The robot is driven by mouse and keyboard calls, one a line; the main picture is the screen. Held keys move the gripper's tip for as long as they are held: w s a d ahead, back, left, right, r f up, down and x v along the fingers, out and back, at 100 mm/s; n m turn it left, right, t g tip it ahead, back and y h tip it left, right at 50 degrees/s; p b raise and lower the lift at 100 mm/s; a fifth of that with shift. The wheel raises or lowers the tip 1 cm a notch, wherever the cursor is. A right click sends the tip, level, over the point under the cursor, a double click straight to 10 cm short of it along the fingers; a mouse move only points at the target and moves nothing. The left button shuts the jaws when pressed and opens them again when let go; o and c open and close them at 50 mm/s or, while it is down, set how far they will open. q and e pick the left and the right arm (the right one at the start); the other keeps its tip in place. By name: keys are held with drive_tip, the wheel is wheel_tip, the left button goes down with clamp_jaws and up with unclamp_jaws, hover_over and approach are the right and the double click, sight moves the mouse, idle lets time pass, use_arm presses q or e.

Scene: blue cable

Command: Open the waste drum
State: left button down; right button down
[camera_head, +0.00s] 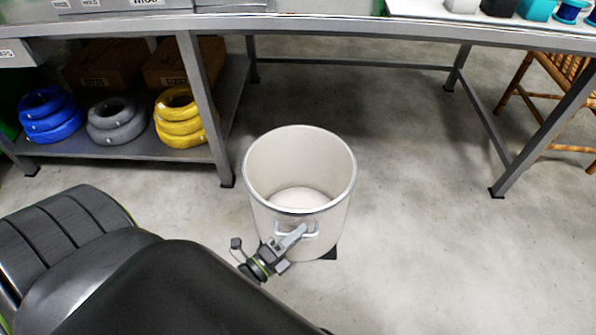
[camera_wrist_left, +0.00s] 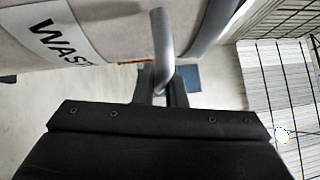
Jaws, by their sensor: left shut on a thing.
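The waste drum (camera_head: 342,205) is a cream, round bin standing on the floor in front of the workbench. Its top is open and its inside looks empty in the head view; no lid shows. In the left wrist view its side carries a white label with "WAS" readable (camera_wrist_left: 62,38). My left gripper (camera_head: 293,238) is at the drum's near side, shut on a grey bar handle (camera_head: 312,234). The handle also shows as a curved grey bar between the fingers in the left wrist view (camera_wrist_left: 162,45). My right gripper is in neither view.
The grey workbench (camera_head: 330,31) runs behind the drum, with its legs on both sides. Coils of blue cable (camera_head: 50,118), grey cable and yellow cable sit on its lower shelf. A wooden chair (camera_head: 556,72) stands at the right. The floor right of the drum is clear.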

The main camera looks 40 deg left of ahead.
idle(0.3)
use_arm(q)
drive_tip(key=c, duration=1.5)
unclamp_jaws()
drive_tip(key=p+v, duration=0.2)
drive_tip(key=v, duration=1.5)
drive_tip(key=shift+s, duration=0.25)
